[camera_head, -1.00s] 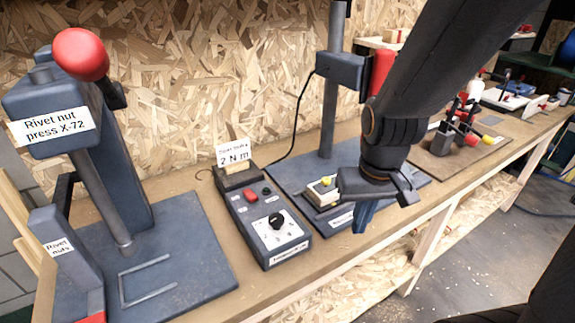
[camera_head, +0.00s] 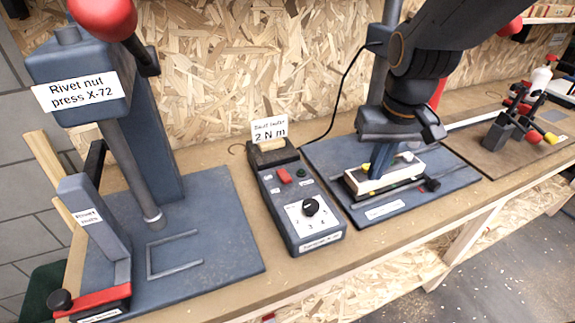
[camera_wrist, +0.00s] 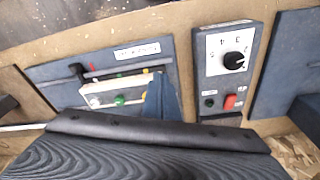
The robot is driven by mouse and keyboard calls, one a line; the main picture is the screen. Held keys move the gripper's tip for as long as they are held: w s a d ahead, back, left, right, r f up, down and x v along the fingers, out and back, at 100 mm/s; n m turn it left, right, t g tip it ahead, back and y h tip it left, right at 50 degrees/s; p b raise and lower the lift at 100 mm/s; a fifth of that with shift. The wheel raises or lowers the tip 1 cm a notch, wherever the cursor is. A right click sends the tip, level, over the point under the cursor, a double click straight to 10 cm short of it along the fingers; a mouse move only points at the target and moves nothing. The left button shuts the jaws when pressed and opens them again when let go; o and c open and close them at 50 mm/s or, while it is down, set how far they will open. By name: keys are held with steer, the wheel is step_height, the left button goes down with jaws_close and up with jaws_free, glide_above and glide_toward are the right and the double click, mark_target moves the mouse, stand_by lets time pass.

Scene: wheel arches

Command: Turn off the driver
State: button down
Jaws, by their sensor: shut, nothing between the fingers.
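The wrist view shows the red switch (camera_wrist: 231,102), the button (camera_wrist: 210,101) and the knob (camera_wrist: 234,60) uncovered. I cannot tell the switch's position. My gripper (camera_head: 381,160) is shut and empty, right of the box, over a pale fixture (camera_head: 405,172) on the driver stand's blue base plate (camera_head: 460,177). Its blue fingertips (camera_wrist: 163,97) show beside the fixture; contact cannot be told. My arm partly hides the driver.
The rivet nut press (camera_head: 85,90) stands at left, its wide base (camera_head: 215,262) near the control box. A "2 N m" sign (camera_head: 270,131) rises behind the box. A black cable (camera_head: 340,95) runs up the chipboard wall. Another fixture (camera_head: 515,125) stands at far right.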

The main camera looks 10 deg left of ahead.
steer(key=a+r+n, duration=0.2)
steer(key=a+r, duration=0.3)
steer(key=a, duration=0.4)
steer(key=w+a+r+n+y+b, duration=0.1)
steer(key=a+r, duration=0.3)
steer(key=a, duration=0.5)
steer(key=shift+w+a+r+n, duration=0.15)
steer(key=shift+w+r+n, duration=0.15)
steer(key=shift+n, duration=0.2)
steer(key=shift+f, duration=0.1)
steer(key=p, duration=0.3)
glide_above(286, 175)
steer(key=f, duration=0.8)
steer(key=s+f, duration=0.1)
steer(key=f, duration=0.3)
steer(key=shift+d+f, duration=0.2)
steer(key=shift+f, duration=0.55)
